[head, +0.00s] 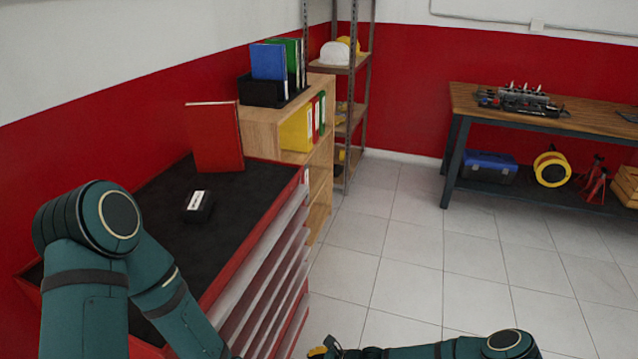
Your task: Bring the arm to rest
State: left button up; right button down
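My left arm (100,240) comes in from the left, bends at a high elbow and runs down past the bottom edge, so its gripper is out of the picture. My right arm (470,347) shows only as a strip along the bottom edge, right of the cabinet. A small yellow and black part (322,349) shows at its left end, cut off by the frame; I cannot make out any fingers.
A red tool cabinet (240,262) with a black top stands beside my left arm, carrying a red binder (214,137) and a small black box (198,206). A wooden shelf (318,150) adjoins it. A workbench (590,118) stands back right. The tiled floor (420,240) between is clear.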

jog(key=s+d+r+n+g+h, duration=0.1)
jog(key=s+d+r+n+h, duration=0.2)
jog(key=s+d+r+n, duration=0.3)
jog(key=s+d+r+n+h, duration=0.4)
jog(key=s+d+r+n, duration=0.3)
jog(key=s+r+n, duration=0.2)
jog(key=s+n, duration=0.2)
jog(key=n, duration=0.2)
jog(key=shift+r+n+g, duration=0.2)
jog(key=shift+n+g, duration=0.2)
